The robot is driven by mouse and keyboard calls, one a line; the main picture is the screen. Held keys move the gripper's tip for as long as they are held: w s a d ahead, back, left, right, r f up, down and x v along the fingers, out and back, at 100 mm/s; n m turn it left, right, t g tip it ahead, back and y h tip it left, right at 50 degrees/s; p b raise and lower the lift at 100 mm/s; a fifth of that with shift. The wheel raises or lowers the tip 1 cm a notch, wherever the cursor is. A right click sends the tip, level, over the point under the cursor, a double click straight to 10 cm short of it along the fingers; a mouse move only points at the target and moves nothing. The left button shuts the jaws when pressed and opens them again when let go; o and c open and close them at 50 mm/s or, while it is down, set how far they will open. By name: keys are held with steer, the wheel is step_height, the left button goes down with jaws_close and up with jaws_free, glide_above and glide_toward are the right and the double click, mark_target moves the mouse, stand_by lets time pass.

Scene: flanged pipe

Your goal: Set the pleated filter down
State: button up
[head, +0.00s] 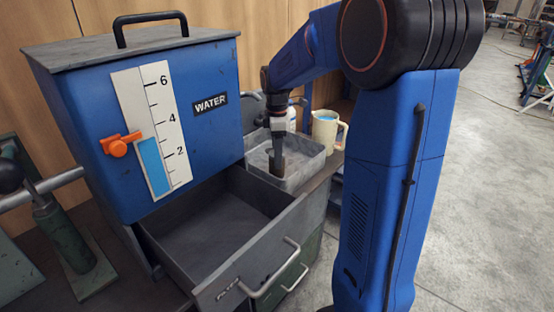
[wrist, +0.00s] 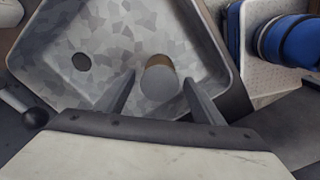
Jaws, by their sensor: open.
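The pleated filter (wrist: 160,84) appears in the wrist view as a short round piece with a grey top and a brownish side edge. It stands in the grey metal tray (wrist: 215,45), near the side closest to my wrist. My gripper (wrist: 159,77) is open, with one finger to each side of the filter and a visible gap at both sides. In the head view my gripper (head: 277,165) points straight down into the tray (head: 312,166). There I cannot tell the filter apart from the dark fingers.
A blue water tank (head: 205,75) with a level gauge stands left of the tray. An open, empty drawer (head: 215,220) juts out in front. A beige mug (head: 325,130) and a white bottle (head: 292,118) stand behind the tray. A round dark hole (wrist: 81,61) shows in the tray floor.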

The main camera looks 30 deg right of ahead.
step_height(320, 180, up, 9)
steer(key=shift+r, duration=0.2)
stand_by(0.6)
